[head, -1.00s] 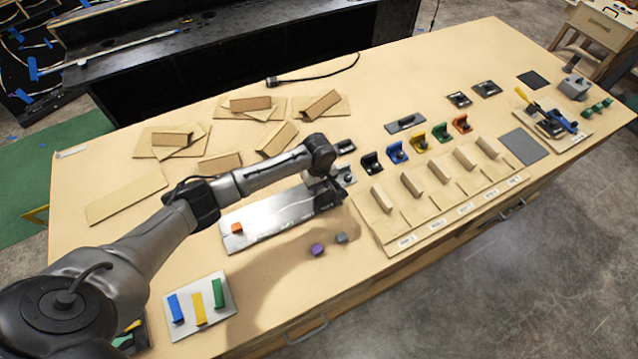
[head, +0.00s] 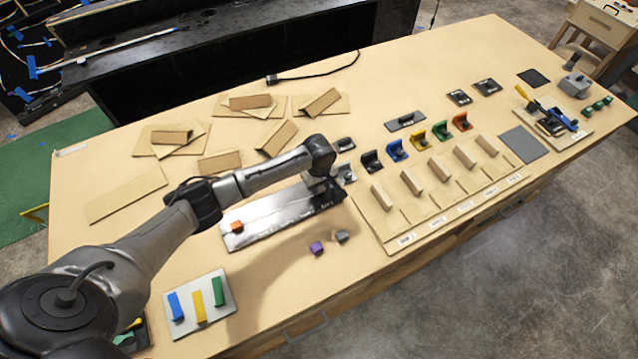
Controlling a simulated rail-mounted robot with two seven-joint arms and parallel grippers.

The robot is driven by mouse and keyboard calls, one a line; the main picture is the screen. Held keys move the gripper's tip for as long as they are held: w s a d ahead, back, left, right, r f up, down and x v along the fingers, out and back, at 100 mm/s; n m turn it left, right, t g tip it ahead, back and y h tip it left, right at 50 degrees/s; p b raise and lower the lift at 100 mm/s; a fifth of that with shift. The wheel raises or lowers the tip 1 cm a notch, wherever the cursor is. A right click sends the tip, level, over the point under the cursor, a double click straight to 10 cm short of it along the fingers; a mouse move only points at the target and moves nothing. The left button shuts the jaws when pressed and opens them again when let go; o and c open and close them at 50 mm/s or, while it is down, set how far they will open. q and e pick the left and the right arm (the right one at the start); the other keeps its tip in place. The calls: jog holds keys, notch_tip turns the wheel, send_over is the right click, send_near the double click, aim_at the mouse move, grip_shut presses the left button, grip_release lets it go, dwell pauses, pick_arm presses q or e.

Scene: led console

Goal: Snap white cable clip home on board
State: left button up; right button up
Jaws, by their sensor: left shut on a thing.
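A shiny metal board (head: 268,220) lies on the table in the middle of the head view. An orange clip (head: 237,227) sits at its left end. My left gripper (head: 324,194) points down over the board's right end, low and close to its surface. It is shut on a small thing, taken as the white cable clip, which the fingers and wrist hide. I cannot tell whether that clip touches the board. A purple clip (head: 316,248) and a grey clip (head: 342,237) lie loose on the table in front of the board. My right gripper is not in view.
Right of the board stands a row of coloured brackets, including a blue one (head: 397,150), behind a wooden rack (head: 410,212). A plate (head: 228,292) with blue, yellow and green pieces lies front left. Cardboard pieces (head: 125,195) lie behind.

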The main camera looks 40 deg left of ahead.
pick_arm(q)
jog(key=shift+f, duration=0.35)
dwell(0.3)
dwell(0.4)
jog(key=o, duration=1)
jog(key=shift+c, duration=0.2)
notch_tip(320, 180, up, 14)
jog(key=shift+f, duration=0.1)
